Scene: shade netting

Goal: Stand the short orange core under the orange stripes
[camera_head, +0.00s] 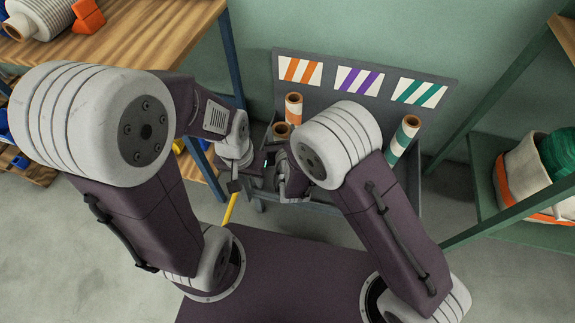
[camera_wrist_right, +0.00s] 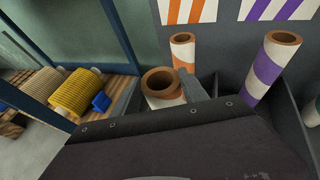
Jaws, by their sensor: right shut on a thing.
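The short orange core (camera_wrist_right: 161,100), a pale tube with a brown rim and orange marking, is in the right gripper (camera_wrist_right: 180,90), which is shut on it; one grey finger shows at its right side. In the head view the core (camera_head: 281,130) is upright or nearly so, just in front of a taller orange-banded core (camera_head: 293,108). The orange stripes (camera_head: 300,70) are at the left of the back panel, above both. Whether the held core touches the cart floor cannot be told. My left gripper (camera_head: 235,186) is lower and to the left; its jaws are too small to read.
The grey cart (camera_head: 435,78) also holds a purple-banded core (camera_wrist_right: 267,72) and a green-banded core (camera_head: 403,140) farther right. Grey dividers stand between them. A wooden shelf (camera_head: 150,45) is at the left, a green rack (camera_head: 485,175) at the right. A yellow bar (camera_head: 230,208) is below my left gripper.

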